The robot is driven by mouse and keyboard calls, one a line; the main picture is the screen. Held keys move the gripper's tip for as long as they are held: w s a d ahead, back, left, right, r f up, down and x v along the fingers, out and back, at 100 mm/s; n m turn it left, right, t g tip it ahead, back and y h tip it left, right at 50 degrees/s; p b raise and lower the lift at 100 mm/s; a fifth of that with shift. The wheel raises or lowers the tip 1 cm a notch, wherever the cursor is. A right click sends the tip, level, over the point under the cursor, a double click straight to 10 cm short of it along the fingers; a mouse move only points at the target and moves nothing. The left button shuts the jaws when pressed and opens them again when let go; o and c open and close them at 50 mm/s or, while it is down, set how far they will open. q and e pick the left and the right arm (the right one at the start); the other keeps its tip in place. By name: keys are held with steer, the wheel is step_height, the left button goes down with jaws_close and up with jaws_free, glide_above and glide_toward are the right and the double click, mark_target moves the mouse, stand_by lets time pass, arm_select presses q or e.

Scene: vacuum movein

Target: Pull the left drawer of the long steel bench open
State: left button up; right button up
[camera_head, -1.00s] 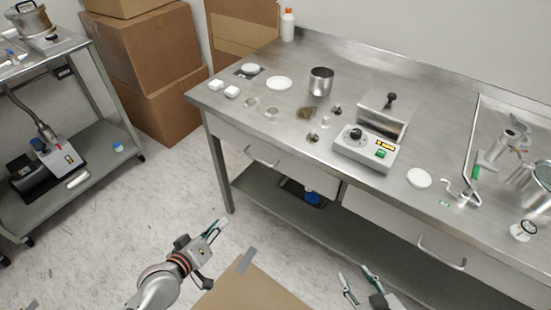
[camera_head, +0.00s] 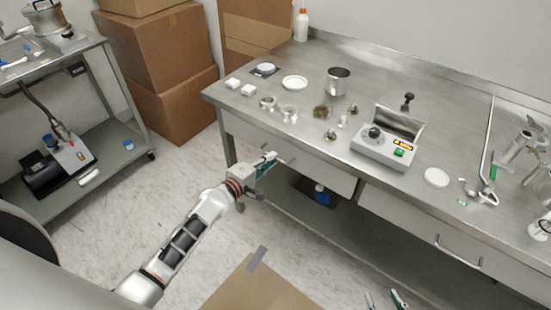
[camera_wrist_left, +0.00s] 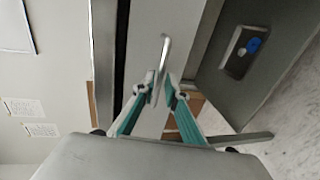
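The long steel bench (camera_head: 448,122) stands at the right in the head view. My left gripper (camera_head: 270,160) is at that handle. In the left wrist view the handle (camera_wrist_left: 164,50) runs between the two fingertips of my left gripper (camera_wrist_left: 161,86). The left fingertip is close to the bar or touching it, and a small gap shows on the right. My right gripper (camera_head: 385,298) is open and empty at the bottom edge, with only its fingertips visible.
A right drawer with its handle (camera_head: 458,255) is further along the bench. A lower shelf (camera_head: 350,235) runs beneath. A cardboard box (camera_head: 255,288) stands at the front. A cart (camera_head: 110,160) and stacked boxes (camera_head: 165,50) are at the left.

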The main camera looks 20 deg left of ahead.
arm_select(q)
steer(key=shift+x, duration=1.3)
arm_select(e)
steer(key=shift+s+f, duration=0.1)
steer(key=shift+f, duration=0.25)
arm_select(q)
jaws_close()
steer(key=shift+s, duration=0.1)
